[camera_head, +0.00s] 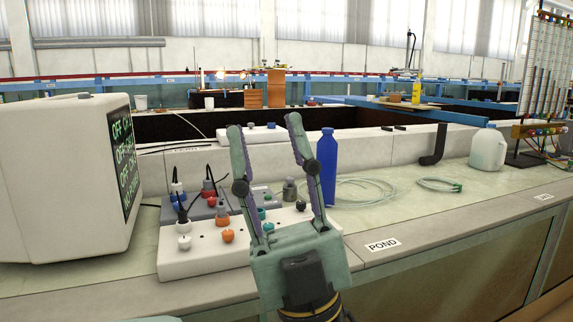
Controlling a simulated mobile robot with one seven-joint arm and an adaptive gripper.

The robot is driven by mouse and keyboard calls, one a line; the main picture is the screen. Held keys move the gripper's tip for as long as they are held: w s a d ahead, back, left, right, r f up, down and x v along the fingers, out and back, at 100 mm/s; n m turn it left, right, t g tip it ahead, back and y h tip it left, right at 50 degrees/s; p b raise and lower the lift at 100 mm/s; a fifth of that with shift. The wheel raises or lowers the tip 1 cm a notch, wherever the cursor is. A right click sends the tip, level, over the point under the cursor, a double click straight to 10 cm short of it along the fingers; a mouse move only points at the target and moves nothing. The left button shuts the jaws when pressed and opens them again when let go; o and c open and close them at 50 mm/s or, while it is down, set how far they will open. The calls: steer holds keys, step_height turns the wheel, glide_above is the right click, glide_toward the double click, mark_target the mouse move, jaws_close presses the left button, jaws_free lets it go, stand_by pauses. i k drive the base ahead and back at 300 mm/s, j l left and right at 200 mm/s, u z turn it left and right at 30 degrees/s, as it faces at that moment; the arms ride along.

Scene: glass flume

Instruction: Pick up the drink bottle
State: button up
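A blue drink bottle (327,170) stands upright on the pale bench top, in the middle of the picture. My gripper (264,127) rises from the bottom centre with its two fingers spread wide apart and nothing between them. Its right finger appears close to the left side of the bottle in the picture and overlaps its lower left edge a little. I cannot tell whether they touch; the gripper looks nearer to me than the bottle.
Left of the bottle is a white panel (190,252) with coloured knobs and plugs, partly behind my gripper. A monitor (60,180) stands at the far left. Right are coiled clear hose (375,190), a black pipe elbow (436,148) and a white jug (488,150). A low wall runs behind.

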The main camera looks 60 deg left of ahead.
mark_target(327, 146)
steer(key=u, duration=1.5)
steer(key=i, duration=1.25)
